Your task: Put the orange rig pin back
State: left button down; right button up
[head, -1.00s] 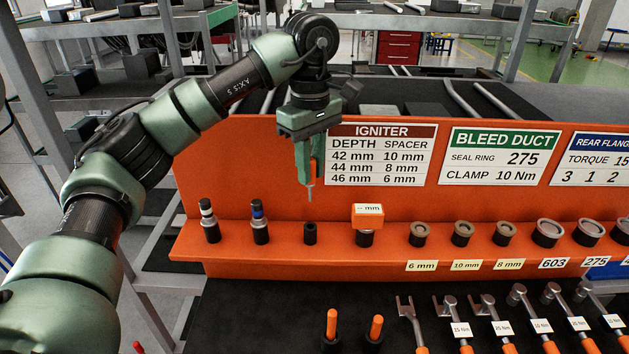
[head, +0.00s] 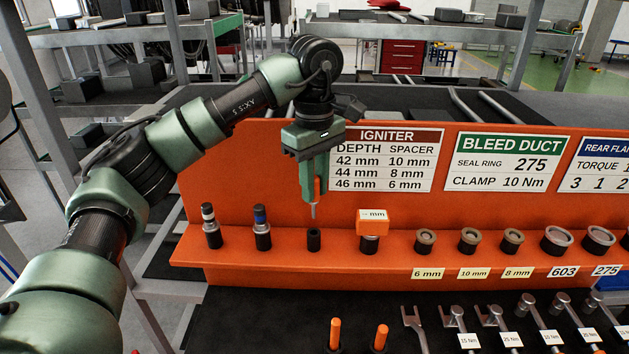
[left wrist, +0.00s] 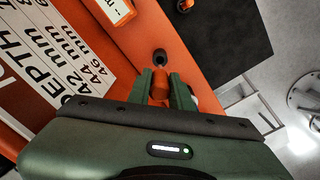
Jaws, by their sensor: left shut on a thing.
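The orange rig pin (head: 317,187) has an orange grip and a thin grey shank. It hangs upright, tip down, in my left gripper (head: 315,192), which is shut on its orange grip. The shank's tip is just above an empty black socket (head: 313,240) on the orange shelf, with a small gap showing. In the left wrist view the pin's orange grip (left wrist: 160,86) sits between the fingers, and the dark socket hole (left wrist: 160,57) lies just beyond it. The shank is hidden there. My right gripper is in neither view.
An orange gauge block (head: 372,222) stands right of the socket; black holders with white-banded (head: 211,226) and blue-banded (head: 261,228) tools stand left. An orange sign panel (head: 240,170) rises behind. Two orange-handled pins (head: 335,333) (head: 381,338) stand on the dark lower surface.

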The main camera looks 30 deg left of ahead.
aim_at(314, 218)
pick_arm(q)
jog(key=shift+f+b, duration=0.65)
jog(key=shift+f, duration=0.6)
jog(key=shift+r, duration=0.1)
jog(key=shift+f+b, duration=1.75)
jog(key=shift+f, duration=1.15)
dwell(1.3)
jog(key=c, duration=1.2)
grip_release()
notch_tip(314, 218, up, 7)
jog(key=shift+f+b, duration=0.15)
jog(key=shift+b, duration=0.4)
jog(key=shift+r, duration=0.55)
